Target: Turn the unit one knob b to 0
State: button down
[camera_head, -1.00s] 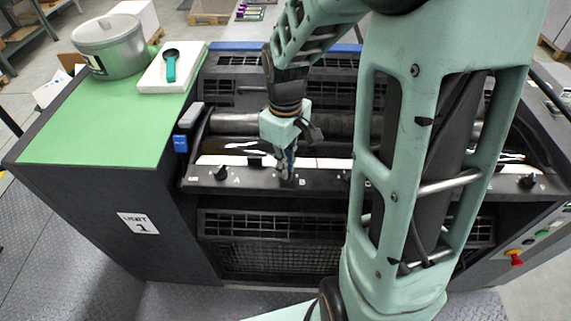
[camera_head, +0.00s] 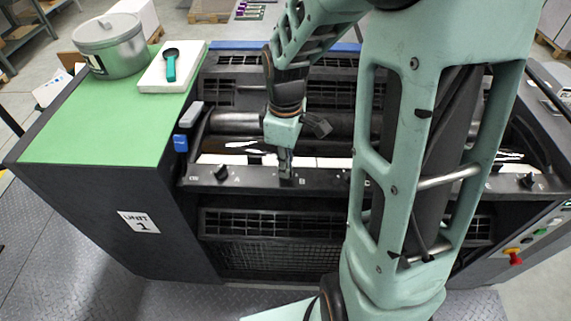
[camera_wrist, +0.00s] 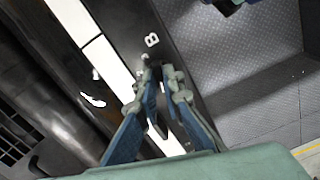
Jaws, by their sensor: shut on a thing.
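Unit one is the dark machine with the sign "UNIT 1" (camera_head: 139,222) on its side. A black ledge along its front carries knobs and letters. My gripper (camera_head: 286,174) points down onto this ledge, just left of the letter B. In the wrist view my gripper (camera_wrist: 160,78) has its two blue-grey fingers close together beside the white letter B (camera_wrist: 152,40). They are shut on knob b, which is mostly hidden between them. Its pointer and setting cannot be read.
The black knob by letter A (camera_head: 221,173) stands to the left on the same ledge. Another knob (camera_head: 527,181) is at the far right. A green top (camera_head: 105,125) holds a metal pot (camera_head: 110,46) and a white block (camera_head: 172,70) with a teal-handled tool. My arm hides the ledge's middle right.

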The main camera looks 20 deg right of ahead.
jog(key=shift+w+r, duration=0.1)
jog(key=c, duration=2.1)
grip_release()
notch_tip(320, 180, up, 12)
